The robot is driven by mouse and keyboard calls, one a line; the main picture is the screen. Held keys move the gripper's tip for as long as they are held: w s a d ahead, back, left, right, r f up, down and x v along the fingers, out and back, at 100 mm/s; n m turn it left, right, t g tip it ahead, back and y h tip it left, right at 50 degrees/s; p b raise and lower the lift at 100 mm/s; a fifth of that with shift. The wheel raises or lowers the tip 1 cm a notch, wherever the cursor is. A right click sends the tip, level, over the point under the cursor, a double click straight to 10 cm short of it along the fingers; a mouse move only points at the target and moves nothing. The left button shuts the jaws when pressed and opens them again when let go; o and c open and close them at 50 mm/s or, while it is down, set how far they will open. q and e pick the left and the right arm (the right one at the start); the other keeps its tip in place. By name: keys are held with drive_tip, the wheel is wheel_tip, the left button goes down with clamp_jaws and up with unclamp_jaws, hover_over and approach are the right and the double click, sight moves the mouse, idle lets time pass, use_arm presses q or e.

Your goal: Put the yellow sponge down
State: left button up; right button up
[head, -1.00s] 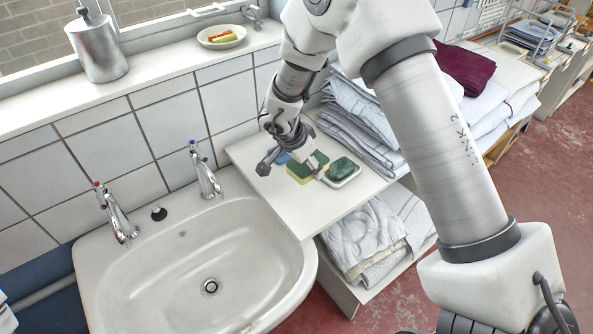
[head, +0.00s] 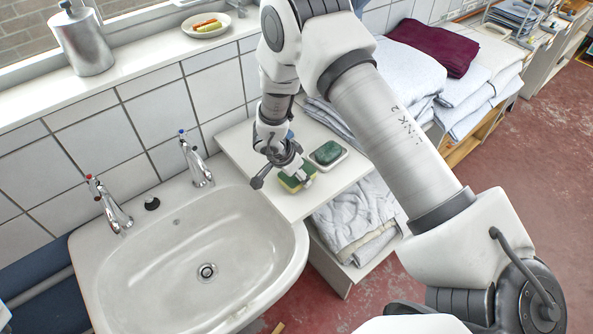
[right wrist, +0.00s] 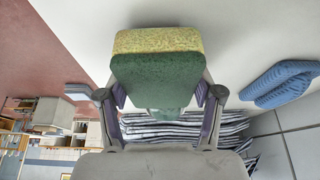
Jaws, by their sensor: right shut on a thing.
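The yellow sponge (head: 290,185), with a dark green scouring side, is near the front edge of the white counter (head: 345,178), beside the basin. My right gripper (head: 284,176) is shut on it. In the right wrist view the sponge (right wrist: 158,78) sits between the two fingers of my right gripper (right wrist: 157,100), green side toward the camera and yellow edge beyond. I cannot tell whether its underside touches the counter. My left gripper is not in view.
A dish with a green soap or pad (head: 327,153) stands behind the sponge to the right. A blue cloth (right wrist: 280,83) lies near the wall. Folded towels (head: 330,118) are stacked farther back. The washbasin (head: 190,250) is at left.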

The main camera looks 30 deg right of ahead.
drive_tip(key=shift+f, duration=0.4)
drive_tip(key=shift+f, duration=0.2)
drive_tip(key=o, duration=1)
drive_tip(key=shift+s, duration=0.1)
drive_tip(key=o, duration=0.3)
